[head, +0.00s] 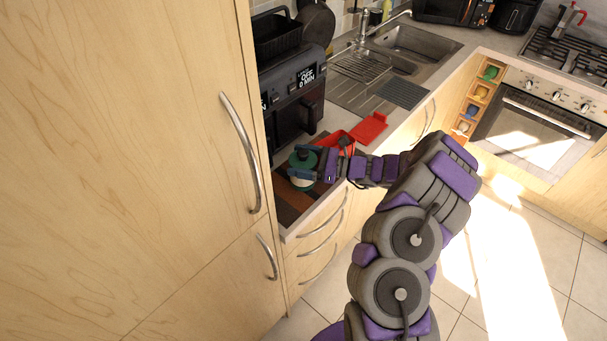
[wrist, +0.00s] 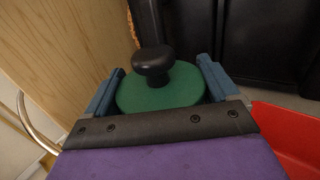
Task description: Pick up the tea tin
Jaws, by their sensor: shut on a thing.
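The tea tin (head: 302,160) has a green lid with a black knob and a pale body. It stands at the near corner of the counter, on or just over a dark brown board (head: 289,207); I cannot tell if it touches. My gripper (head: 303,173) is shut on the tin, with one blue finger on each side. In the wrist view the green lid of the tin (wrist: 160,92) fills the space between the fingers of my gripper (wrist: 160,88). The tin's lower body is hidden there.
A black air fryer (head: 292,95) stands just behind the tin. A red tray (head: 337,141) and a red flat item (head: 369,129) lie to its right. A tall wooden cabinet (head: 150,150) is close on the left. The sink (head: 400,50) is farther back.

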